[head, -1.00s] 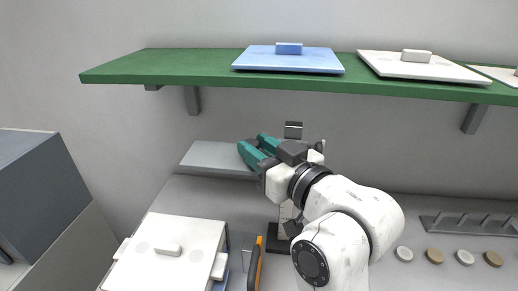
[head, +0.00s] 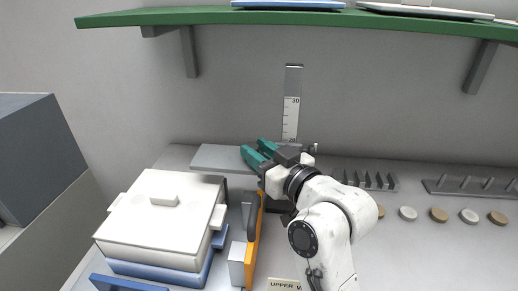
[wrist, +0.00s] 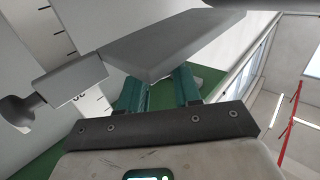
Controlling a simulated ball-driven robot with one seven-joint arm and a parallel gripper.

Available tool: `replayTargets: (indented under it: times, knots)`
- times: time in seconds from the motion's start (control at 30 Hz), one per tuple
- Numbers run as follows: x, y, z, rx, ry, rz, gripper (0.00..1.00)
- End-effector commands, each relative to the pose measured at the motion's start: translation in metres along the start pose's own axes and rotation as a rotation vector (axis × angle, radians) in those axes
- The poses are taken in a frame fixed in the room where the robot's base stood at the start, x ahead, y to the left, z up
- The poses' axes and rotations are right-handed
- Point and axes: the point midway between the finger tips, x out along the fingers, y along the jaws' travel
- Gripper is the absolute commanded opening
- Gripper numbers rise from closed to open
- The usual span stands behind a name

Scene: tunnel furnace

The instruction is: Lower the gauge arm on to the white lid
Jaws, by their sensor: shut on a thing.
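The gauge arm is a flat grey plate (head: 222,158) reaching left from an upright scale (head: 291,115) in the head view. My gripper (head: 255,155) has teal fingers and is shut on this plate near its right part. In the wrist view the plate (wrist: 175,45) lies across the teal fingers (wrist: 160,92), with a dark knob (wrist: 20,110) at its left end. The white lid (head: 150,215) has a small block handle and sits on a white and blue stack, lower left of the plate. The plate looks raised and apart from the lid; the exact gap is unclear.
A green shelf (head: 340,17) with lids hangs above. An orange-edged upright piece (head: 254,240) stands right of the stack. A grey rack (head: 365,180) and several small discs (head: 408,213) lie to the right. A dark grey box (head: 40,150) is at far left.

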Motion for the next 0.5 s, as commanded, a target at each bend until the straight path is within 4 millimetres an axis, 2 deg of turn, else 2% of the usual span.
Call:
replayTargets:
  times: [0.1, 0.13, 0.37, 0.5]
  knots:
    - [-0.0001, 0.0001, 0.0005, 0.0, -0.003, 0.0, 0.0]
    - [-0.0001, 0.0001, 0.0004, 0.0, -0.003, 0.0, 0.34]
    - [-0.0001, 0.0, -0.0002, 0.0, -0.001, 0.0, 0.56]
    - [-0.0001, -0.0001, -0.0004, 0.0, -0.001, 0.0, 0.56]
